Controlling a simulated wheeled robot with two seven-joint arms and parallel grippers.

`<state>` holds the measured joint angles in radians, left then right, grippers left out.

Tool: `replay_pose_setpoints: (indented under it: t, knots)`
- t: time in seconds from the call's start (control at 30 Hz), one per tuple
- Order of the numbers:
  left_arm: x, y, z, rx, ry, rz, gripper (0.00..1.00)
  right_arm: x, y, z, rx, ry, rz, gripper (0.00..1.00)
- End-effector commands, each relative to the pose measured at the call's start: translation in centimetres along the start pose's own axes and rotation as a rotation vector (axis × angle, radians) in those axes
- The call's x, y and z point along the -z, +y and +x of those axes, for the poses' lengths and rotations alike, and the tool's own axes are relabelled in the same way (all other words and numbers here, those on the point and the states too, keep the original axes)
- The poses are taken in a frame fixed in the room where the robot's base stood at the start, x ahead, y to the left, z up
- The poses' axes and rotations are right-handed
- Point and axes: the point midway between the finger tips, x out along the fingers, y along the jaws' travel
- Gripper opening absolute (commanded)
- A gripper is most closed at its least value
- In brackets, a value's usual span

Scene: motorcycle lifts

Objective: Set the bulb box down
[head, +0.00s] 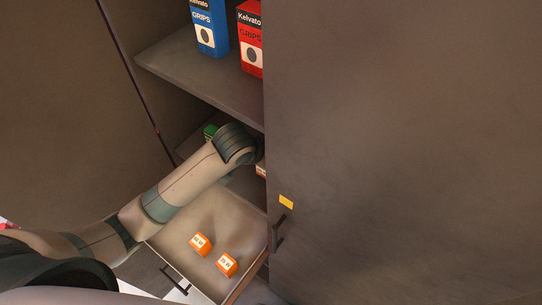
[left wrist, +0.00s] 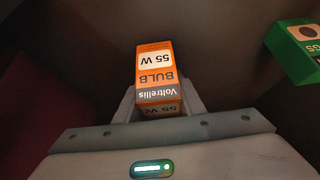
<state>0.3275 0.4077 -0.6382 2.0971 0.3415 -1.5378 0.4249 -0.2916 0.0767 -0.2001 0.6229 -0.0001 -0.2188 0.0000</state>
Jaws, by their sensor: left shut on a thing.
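The bulb box (left wrist: 155,72) is orange with a grey band, reads "Voltrellis BULB 55 W" upside down in the left wrist view, and sits between the fingers of my left gripper (left wrist: 158,100), which is shut on it. In the head view my left arm reaches into the lower compartment of the cabinet, and its wrist hides the gripper. A sliver of orange box (head: 261,170) shows just right of the wrist; I cannot tell whether it is the held box. Whether the held box touches a surface is not visible. My right gripper is not in view.
An open drawer (head: 178,222) below holds two orange boxes (head: 200,244) (head: 227,264). A green box (head: 210,132) stands in the lower compartment, also in the left wrist view (left wrist: 297,50). The shelf (head: 195,75) above holds blue (head: 209,27) and red (head: 250,40) boxes. A door (head: 400,150) is at right.

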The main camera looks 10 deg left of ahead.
Motion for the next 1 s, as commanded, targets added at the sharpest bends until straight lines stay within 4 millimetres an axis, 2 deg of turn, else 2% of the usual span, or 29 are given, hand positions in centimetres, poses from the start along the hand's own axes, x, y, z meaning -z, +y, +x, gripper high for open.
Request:
replay_pose_setpoints:
  t: [0.03,0.1,0.13,0.2,0.57,0.77,1.0]
  knots:
    - [-0.1,0.0,0.1,0.0,-0.001,0.0,0.13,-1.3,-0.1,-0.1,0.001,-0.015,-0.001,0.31]
    - [-0.2,0.0,0.3,0.0,0.0,-0.001,0.13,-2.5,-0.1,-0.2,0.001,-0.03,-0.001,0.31]
    - [-0.1,0.0,0.3,0.0,0.0,-0.001,0.4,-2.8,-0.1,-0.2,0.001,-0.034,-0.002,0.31]
    - [-0.1,0.0,0.3,0.0,0.0,0.0,0.54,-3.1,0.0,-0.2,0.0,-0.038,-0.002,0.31]
    - [0.0,0.0,0.1,0.0,0.001,0.0,0.54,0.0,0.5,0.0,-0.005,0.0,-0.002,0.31]
    - [0.1,-0.1,-0.9,0.001,0.003,0.0,0.54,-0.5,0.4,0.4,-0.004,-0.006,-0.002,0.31]
    - [0.1,0.0,-4.2,0.0,0.006,0.001,0.54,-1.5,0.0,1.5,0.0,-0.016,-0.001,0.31]
